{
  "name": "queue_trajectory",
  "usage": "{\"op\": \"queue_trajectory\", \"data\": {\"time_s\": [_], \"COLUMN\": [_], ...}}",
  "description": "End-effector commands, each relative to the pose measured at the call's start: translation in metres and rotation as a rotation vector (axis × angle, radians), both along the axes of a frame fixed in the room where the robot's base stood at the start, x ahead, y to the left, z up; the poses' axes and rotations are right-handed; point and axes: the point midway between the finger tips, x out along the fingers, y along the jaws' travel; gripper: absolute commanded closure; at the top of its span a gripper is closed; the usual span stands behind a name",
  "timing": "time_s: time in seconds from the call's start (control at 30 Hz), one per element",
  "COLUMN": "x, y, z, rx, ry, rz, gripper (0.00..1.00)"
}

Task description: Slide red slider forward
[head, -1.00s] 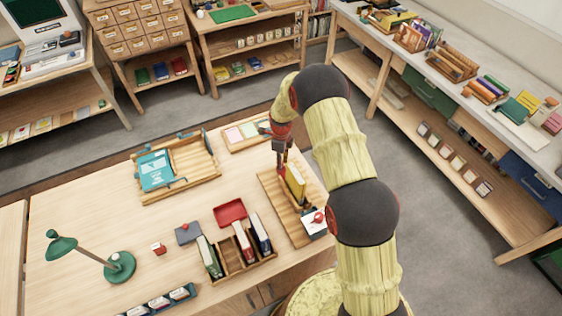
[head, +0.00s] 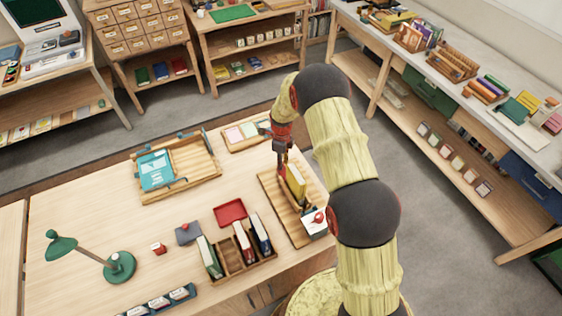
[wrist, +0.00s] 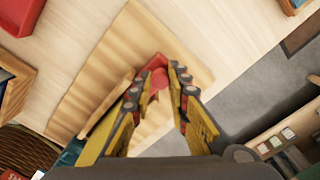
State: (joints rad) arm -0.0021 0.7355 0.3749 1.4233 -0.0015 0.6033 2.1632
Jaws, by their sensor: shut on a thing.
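The red slider (wrist: 156,72) shows in the wrist view between my fingertips, on a light wooden board (wrist: 112,55). My gripper (wrist: 160,88) is shut on the red slider, with a finger on each side of it. In the head view my gripper (head: 283,158) points down over the far part of the board (head: 302,236).
A white box with a red knob (head: 314,223) sits at the board's near end. A red tray (head: 230,212) and a wooden book rack (head: 232,264) stand to the left. A tray with a teal book (head: 157,170) lies farther left. The table's left middle is clear.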

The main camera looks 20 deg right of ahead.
Motion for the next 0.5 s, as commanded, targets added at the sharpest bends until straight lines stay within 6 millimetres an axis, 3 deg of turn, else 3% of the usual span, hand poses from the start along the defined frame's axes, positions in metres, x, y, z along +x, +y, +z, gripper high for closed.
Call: {"op": "queue_trajectory", "data": {"time_s": [0.2,0.47,0.5], "x": [-0.022,-0.024,-0.024], "y": [-0.005,-0.005,-0.005], "z": [0.0,-0.001,-0.001], "rx": [0.001,0.001,0.001], "ry": [0.004,0.008,0.008], "rz": [0.0,0.0,0.0], "gripper": [1.0,1.0,0.81]}}
